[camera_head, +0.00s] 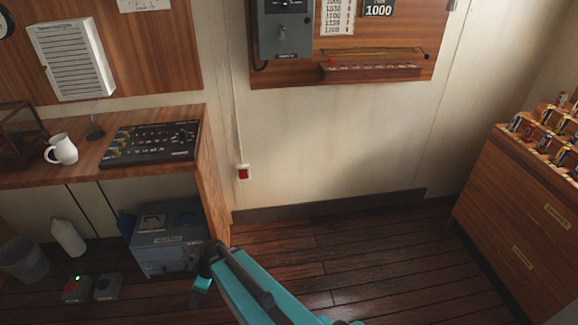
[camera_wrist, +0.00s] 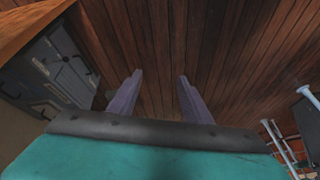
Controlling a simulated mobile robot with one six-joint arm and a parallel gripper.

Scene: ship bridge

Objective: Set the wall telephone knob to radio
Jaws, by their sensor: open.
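A grey wall box (camera_head: 283,30), which looks like the wall telephone, hangs on the wooden wall panel at the top of the head view. Its top is cut off by the picture edge. A small lever or knob (camera_head: 282,34) shows on its front, but its setting is too small to read. My gripper (camera_wrist: 159,76) is open and empty in the wrist view, with its two fingers apart above the dark plank floor. In the head view my arm reaches low over the floor, far below the box. The box is not in the wrist view.
A desk with a control panel (camera_head: 150,142) and a white jug (camera_head: 61,149) stands at left. A blue-grey case (camera_head: 168,240) sits under it near my arm. A wooden cabinet (camera_head: 528,215) stands at right. The floor (camera_head: 360,255) between is clear.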

